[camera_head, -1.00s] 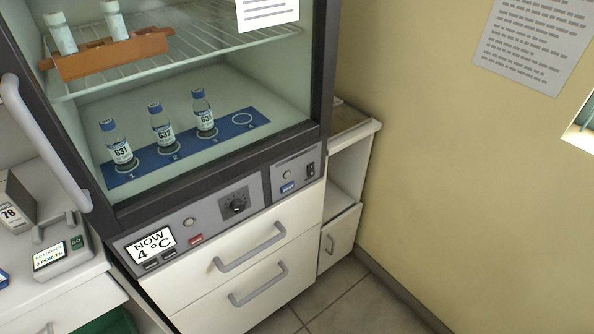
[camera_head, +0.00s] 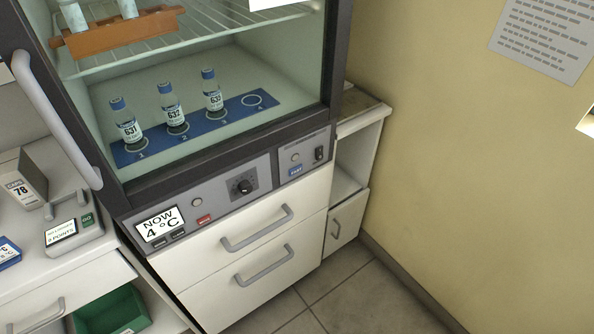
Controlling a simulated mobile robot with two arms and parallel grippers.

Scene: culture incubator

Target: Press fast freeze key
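The incubator's control panel (camera_head: 222,212) runs below its glass compartment. A small blue key (camera_head: 296,170) sits on the right part of the panel, under a round lamp or button (camera_head: 296,157); its label seems to read FAST. A black rocker switch (camera_head: 319,153) is to its right. A black dial (camera_head: 244,185) is at the panel's middle, with a red key (camera_head: 204,219) to its left. The display (camera_head: 160,225) at the left reads NOW 4 °C, with two dark keys below it. Neither of my grippers is in view.
Three labelled bottles (camera_head: 172,115) stand on a blue numbered strip inside; spot 4 is empty. A long door handle (camera_head: 55,118) is at the left. Drawers with handles (camera_head: 258,230) lie below the panel. A left counter holds a small device (camera_head: 75,228). Floor (camera_head: 350,300) shows at right.

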